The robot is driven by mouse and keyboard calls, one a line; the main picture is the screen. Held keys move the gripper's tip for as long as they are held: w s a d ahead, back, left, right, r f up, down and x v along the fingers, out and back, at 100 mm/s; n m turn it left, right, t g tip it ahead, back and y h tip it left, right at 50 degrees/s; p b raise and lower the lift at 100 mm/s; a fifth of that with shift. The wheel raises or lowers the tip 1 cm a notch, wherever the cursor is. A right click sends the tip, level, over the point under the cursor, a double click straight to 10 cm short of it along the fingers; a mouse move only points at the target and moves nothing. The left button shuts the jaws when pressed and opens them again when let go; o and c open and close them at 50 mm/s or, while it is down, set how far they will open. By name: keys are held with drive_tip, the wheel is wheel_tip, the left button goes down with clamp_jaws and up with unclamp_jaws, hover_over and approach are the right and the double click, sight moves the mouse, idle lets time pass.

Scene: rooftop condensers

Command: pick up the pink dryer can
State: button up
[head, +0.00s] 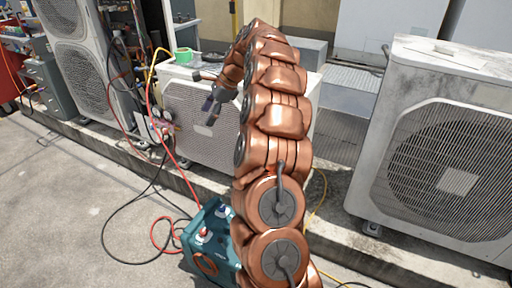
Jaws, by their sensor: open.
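I cannot make out a pink dryer can in the head view; my copper-coloured arm covers much of the middle and may hide it. My gripper (212,110) hangs at the end of the arm, in front of the middle condenser (190,110). Its dark fingers point down and left, and they are small in the picture. It is open, and I see nothing held in it.
A large condenser (440,150) stands at the right and a stacked unit (85,80) at the left. A teal machine (212,240) and loose hoses (125,220) lie on the floor.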

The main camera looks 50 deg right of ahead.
drive_tip(key=s+d+f+m+h+b, duration=0.1)
drive_tip(key=d+f+m+b, duration=0.1)
drive_tip(key=d+f, duration=0.3)
drive_tip(key=s+d+f+m+t+h+b, duration=0.1)
drive_tip(key=d+f+m, duration=0.3)
drive_tip(key=d, duration=0.6)
drive_tip(key=s+d+f+m+b, duration=0.1)
drive_tip(key=d+f+m+b, duration=0.2)
drive_tip(key=d+f, duration=0.3)
drive_tip(key=shift+s+d+f+t+h+b, duration=0.1)
drive_tip(key=shift+s+d+t+h+b, duration=0.1)
drive_tip(key=shift+d, duration=0.45)
drive_tip(key=shift+s+d+t+h+b, duration=0.15)
drive_tip(key=shift+s+d+t+h, duration=0.05)
drive_tip(key=shift+d, duration=0.45)
drive_tip(key=shift+b+x, duration=1.35)
drive_tip(key=shift+x, duration=2.4)
drive_tip(key=shift+w+d, duration=0.1)
drive_tip(key=c, duration=0.9)
drive_tip(key=shift+c, duration=0.2)
wheel_tip(320, 180, up, 18)
drive_tip(key=p, duration=1)
